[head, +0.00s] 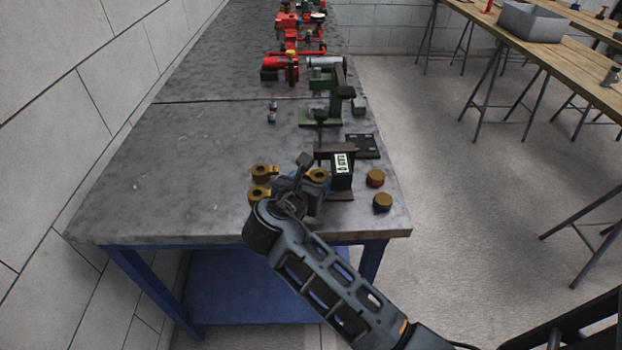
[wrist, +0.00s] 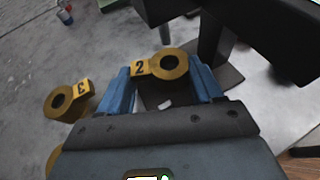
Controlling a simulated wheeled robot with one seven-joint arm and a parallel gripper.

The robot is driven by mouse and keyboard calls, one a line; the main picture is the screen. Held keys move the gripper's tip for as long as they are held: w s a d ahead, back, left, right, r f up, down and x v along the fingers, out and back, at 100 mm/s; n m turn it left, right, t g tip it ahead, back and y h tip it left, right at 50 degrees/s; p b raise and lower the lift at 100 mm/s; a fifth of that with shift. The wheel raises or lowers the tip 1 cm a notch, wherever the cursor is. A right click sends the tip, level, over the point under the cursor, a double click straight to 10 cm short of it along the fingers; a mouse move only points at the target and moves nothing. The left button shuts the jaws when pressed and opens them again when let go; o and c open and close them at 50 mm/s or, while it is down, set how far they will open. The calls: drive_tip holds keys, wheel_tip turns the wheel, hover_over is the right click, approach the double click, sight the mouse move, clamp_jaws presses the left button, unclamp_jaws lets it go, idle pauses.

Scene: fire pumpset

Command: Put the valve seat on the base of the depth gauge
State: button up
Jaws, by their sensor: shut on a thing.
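My gripper (wrist: 163,78) is shut on a brass-coloured ring, the valve seat (wrist: 170,64), with a yellow tag marked 2. The ring sits between the blue fingers. In the head view the held valve seat (head: 319,175) shows just left of the depth gauge (head: 343,165), and my gripper (head: 312,184) is partly hidden by my wrist. The gauge is black, upright, with a white label and a flat dark base (head: 341,197). In the wrist view, the gauge's column (wrist: 211,40) and base (wrist: 228,78) lie just beyond the ring. I cannot tell whether the ring touches the base.
A ring tagged 3 (wrist: 60,102) lies to the left; another ring (head: 259,195) lies nearer. A dark plate (head: 363,146) and green stand (head: 320,117) are behind. The table's left is clear.

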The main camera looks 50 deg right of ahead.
drive_tip(key=o, duration=1.3)
drive_tip(key=shift+c, duration=0.2)
drive_tip(key=shift+a+r, duration=0.25)
drive_tip(key=v, duration=1.1)
drive_tip(key=shift+s+a, duration=0.2)
